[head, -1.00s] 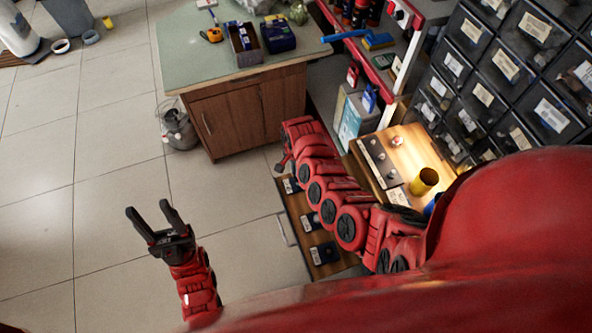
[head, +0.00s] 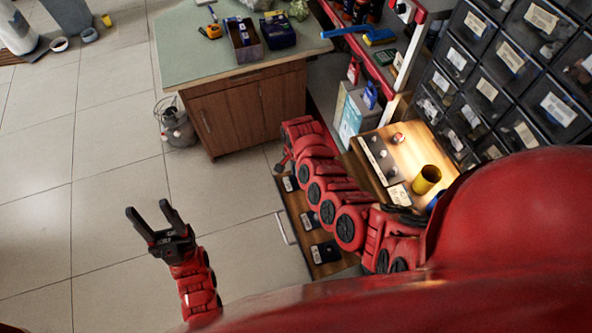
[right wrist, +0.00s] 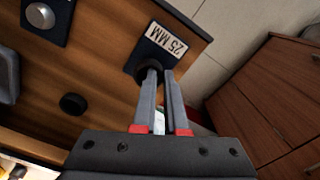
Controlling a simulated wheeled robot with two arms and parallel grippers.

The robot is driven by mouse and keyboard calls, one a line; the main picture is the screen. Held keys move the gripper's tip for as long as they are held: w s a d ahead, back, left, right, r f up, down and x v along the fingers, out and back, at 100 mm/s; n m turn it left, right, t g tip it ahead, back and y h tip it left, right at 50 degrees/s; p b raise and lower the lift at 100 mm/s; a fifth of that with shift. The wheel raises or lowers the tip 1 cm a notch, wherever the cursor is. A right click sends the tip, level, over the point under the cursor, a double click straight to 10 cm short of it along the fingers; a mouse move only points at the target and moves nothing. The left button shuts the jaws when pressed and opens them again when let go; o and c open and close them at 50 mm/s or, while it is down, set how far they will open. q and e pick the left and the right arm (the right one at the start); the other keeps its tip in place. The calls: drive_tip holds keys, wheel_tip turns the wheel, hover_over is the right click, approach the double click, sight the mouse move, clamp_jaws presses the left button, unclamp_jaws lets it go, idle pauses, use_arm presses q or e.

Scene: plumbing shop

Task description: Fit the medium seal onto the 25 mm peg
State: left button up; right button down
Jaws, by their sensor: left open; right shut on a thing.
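In the right wrist view, my right gripper (right wrist: 157,78) is shut on a dark ring-shaped seal (right wrist: 146,72) at its fingertips. The seal is right at the dark plate (right wrist: 144,52) whose label reads "25 MM". The 25 mm peg itself is hidden behind the seal and fingers, so I cannot tell whether the seal is around it. Another black ring (right wrist: 73,104) lies on the wooden board (right wrist: 100,50). A second plate with a grey peg (right wrist: 40,15) is at the top left. In the head view, my left gripper (head: 150,215) is open and empty above the floor.
The head view shows a wooden bench (head: 412,150) with a yellow cup (head: 427,178), beside black drawers (head: 500,70). A green-topped cabinet (head: 185,50) stands at the back, with tools on top.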

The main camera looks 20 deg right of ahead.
drive_tip(key=c, duration=1.2)
unclamp_jaws()
drive_tip(key=shift+c, duration=0.2)
drive_tip(key=shift+r+p, duration=1.95)
drive_tip(key=shift+r, duration=0.95)
wheel_tip(320, 180, up, 5)
drive_tip(key=p, duration=0.2)
drive_tip(key=shift+r+p, duration=0.15)
drive_tip(key=shift+p, duration=0.15)
